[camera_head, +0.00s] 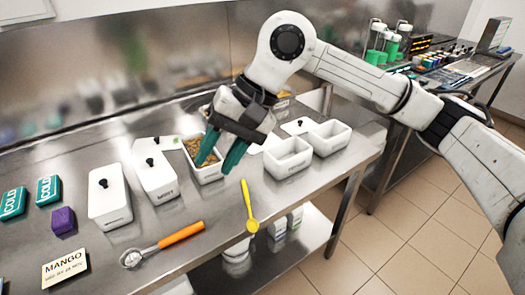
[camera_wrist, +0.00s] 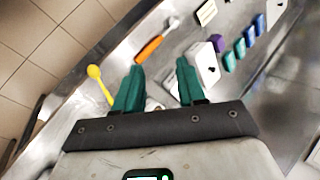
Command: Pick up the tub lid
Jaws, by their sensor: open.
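Several white lids with black knobs are in the head view; I cannot tell which one the task means. One lid (camera_head: 107,178) covers the leftmost white tub (camera_head: 110,212). A second lid (camera_head: 160,172) covers the white tub beside it. Another lid (camera_head: 295,128) shows behind the open tubs at right, partly hidden. My gripper (camera_head: 214,167) is open and empty, teal fingers pointing down over the tub with brown contents (camera_head: 190,150). The wrist view shows the gripper (camera_wrist: 160,67) with a lidded white tub (camera_wrist: 204,58) beyond its fingers.
Two open white tubs (camera_head: 288,165) stand right of the gripper. A yellow spoon (camera_head: 248,212) and an orange-handled scoop (camera_head: 180,235) lie near the front edge. Teal packs (camera_head: 47,190), a purple block (camera_head: 63,221) and a mango card (camera_head: 65,268) are at left.

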